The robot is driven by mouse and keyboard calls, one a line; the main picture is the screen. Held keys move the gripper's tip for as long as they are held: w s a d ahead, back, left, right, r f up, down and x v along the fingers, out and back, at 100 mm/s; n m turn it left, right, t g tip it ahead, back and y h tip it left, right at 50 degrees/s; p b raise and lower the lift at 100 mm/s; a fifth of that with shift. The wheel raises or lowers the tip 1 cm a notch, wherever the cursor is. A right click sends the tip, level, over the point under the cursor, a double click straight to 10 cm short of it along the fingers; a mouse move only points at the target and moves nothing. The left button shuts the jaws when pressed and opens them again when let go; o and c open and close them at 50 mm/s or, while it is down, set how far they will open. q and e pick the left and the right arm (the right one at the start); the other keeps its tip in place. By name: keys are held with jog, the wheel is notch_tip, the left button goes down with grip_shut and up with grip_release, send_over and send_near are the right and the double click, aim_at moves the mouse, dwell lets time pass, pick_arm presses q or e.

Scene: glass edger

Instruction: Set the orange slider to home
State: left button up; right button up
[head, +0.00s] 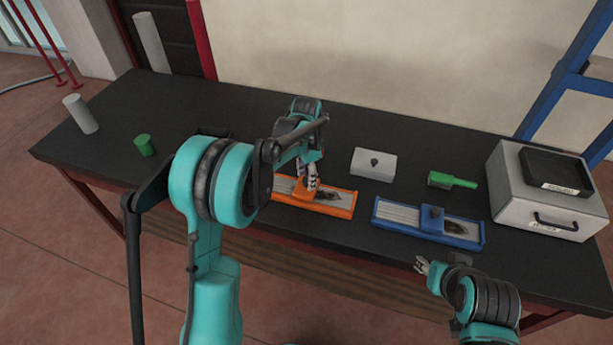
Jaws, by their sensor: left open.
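The orange slider unit (338,203) lies flat on the black table, a long orange frame with a pale track and a dark patch toward its right end. Its orange knob (300,190) shows under my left gripper (309,177), left of the middle of the visible track. My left gripper is open and right at the knob; I cannot tell whether the fingers touch it. My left arm hides the unit's left end. My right gripper (422,265) is empty near the table's front edge, below the blue slider; its fingertips look apart.
A blue slider unit (400,223) lies right of the orange one. Behind are a grey block with a knob (374,165) and a green brush-like tool (452,181). A grey drawer box (540,208) with a black tray (556,172) stands right. A green cylinder (145,145) and grey cylinder (80,114) stand left.

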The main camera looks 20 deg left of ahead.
pick_arm(q)
grip_shut()
jog(key=a, duration=1.3)
jog(key=shift+w+a, duration=0.2)
jog(key=shift+w, duration=0.1)
jog(key=shift+r, duration=0.1)
grip_release()
jog(key=shift+a, duration=0.15)
